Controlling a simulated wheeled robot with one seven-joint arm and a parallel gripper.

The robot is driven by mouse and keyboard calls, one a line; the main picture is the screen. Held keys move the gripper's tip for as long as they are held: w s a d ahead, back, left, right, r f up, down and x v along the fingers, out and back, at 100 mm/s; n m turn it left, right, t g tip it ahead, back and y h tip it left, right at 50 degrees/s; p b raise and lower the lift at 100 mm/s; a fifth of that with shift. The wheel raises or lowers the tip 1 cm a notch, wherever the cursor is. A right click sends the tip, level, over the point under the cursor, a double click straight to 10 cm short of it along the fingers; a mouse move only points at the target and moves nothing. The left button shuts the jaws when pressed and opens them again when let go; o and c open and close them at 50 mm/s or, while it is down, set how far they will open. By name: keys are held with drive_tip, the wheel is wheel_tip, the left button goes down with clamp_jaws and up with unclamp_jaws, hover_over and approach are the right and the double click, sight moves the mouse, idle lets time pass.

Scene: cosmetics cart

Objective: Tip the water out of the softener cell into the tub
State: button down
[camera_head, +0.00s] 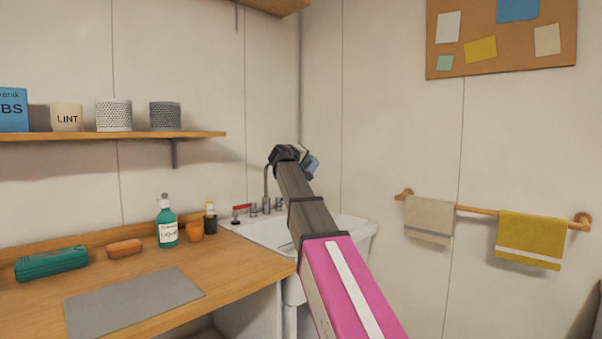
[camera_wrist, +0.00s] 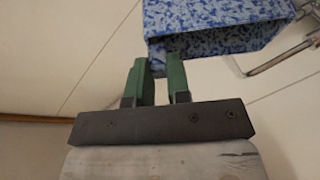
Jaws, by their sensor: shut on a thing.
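The softener cell (camera_wrist: 215,40) is a box-like piece with a mottled blue-and-white surface at the top of the wrist view. A small blue part of it (camera_head: 312,166) shows beyond the end of my arm in the head view. My gripper (camera_wrist: 160,66) has green fingers closed at the near edge of the cell. The cell looks tilted and held up high. The white tub (camera_head: 350,229) is below it in the head view, partly covered by my arm. Any water in the cell or tub cannot be seen.
A metal tap (camera_head: 266,190) rises at the tub's back left, and its pipe (camera_wrist: 284,62) passes close beside the cell. Towels hang on the right wall.

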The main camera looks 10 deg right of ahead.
drive_tip(key=g+y, duration=0.1)
drive_tip(key=m+g+y, duration=0.1)
drive_tip(key=g+y, duration=0.1)
drive_tip(key=shift+w+d+r+g+y+b, duration=0.1)
drive_tip(key=shift+w+d+g+y+b, duration=0.2)
drive_tip(key=shift+w+d, duration=0.05)
drive_tip(key=shift+w+d+m+g+y, duration=0.15)
drive_tip(key=shift+d+m+g+y, duration=0.1)
drive_tip(key=shift+m+g+y, duration=0.2)
drive_tip(key=w+d+g+y, duration=0.2)
drive_tip(key=d, duration=0.1)
drive_tip(key=d+m+g+y, duration=0.1)
drive_tip(key=y, duration=0.1)
drive_tip(key=shift+w+d+f, duration=0.15)
drive_tip(key=shift+w+f, duration=0.05)
drive_tip(key=shift+w, duration=0.2)
drive_tip(key=shift+w+d+f+g+y, duration=0.1)
drive_tip(key=shift+w+d+g+y, duration=0.2)
drive_tip(key=shift+d+y, duration=0.2)
drive_tip(key=shift+w+d+f+g+y, duration=0.15)
drive_tip(key=shift+d+g+y, duration=0.2)
drive_tip(key=shift+y, duration=0.2)
